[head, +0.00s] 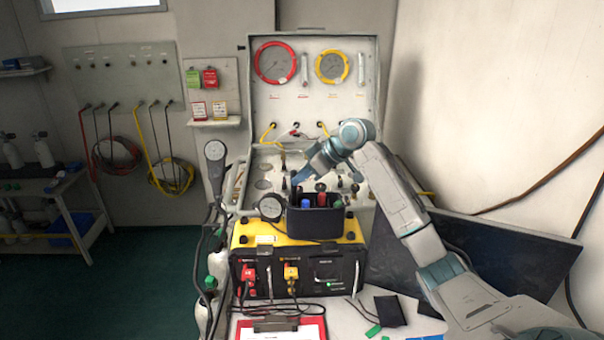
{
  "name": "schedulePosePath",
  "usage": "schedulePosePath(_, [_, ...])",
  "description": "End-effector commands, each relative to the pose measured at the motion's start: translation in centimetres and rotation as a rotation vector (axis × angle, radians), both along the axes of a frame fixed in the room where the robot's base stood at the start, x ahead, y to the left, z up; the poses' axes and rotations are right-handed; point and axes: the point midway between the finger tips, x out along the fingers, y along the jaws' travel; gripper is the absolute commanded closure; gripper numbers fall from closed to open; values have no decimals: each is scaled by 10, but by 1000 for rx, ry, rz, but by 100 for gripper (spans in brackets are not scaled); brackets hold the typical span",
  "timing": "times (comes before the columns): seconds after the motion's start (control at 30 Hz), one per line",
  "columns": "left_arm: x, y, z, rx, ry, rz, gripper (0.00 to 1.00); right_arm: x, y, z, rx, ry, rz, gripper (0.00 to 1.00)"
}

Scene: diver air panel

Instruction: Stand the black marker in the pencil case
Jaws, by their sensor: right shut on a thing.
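The pencil case (316,224) is a dark open-topped box standing on the yellow-and-black unit. A blue marker (305,204) and a red marker (322,201) stand in it, with other dark tops near them. My right gripper (298,181) reaches in from the right, just above the case's back left part, pointing down and left. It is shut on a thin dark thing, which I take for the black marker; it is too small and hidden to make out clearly. I cannot tell whether its lower end is inside the case. My left gripper is out of view.
The open panel case (312,95) with gauges stands behind. A round black gauge (271,207) sits left of the pencil case, and a hose-mounted handset (215,152) stands further left. A clipboard (281,328) and a black wallet-like item (390,311) lie in front.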

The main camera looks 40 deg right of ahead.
Motion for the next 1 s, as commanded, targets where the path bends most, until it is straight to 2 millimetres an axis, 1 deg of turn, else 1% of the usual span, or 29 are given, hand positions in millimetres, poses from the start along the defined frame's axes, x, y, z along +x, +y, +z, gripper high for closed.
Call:
schedulePosePath(0.43, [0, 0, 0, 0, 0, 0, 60, 0, 0, -1, 0, 0, 0, 98])
schedulePosePath(0.47, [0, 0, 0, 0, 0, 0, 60, 0, 0, -1, 0, 0, 0, 78])
schedulePosePath(0.5, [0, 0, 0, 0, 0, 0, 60, 0, 0, 0, 0, 0, 0, 70])
schedulePosePath(0.57, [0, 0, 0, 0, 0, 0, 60, 0, 0, 0, 0, 0, 0, 58])
schedulePosePath(0.6, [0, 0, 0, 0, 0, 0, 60, 0, 0, 0, 0, 0, 0, 56])
schedulePosePath(1.0, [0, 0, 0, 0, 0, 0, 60, 0, 0, 0, 0, 0, 0, 56])
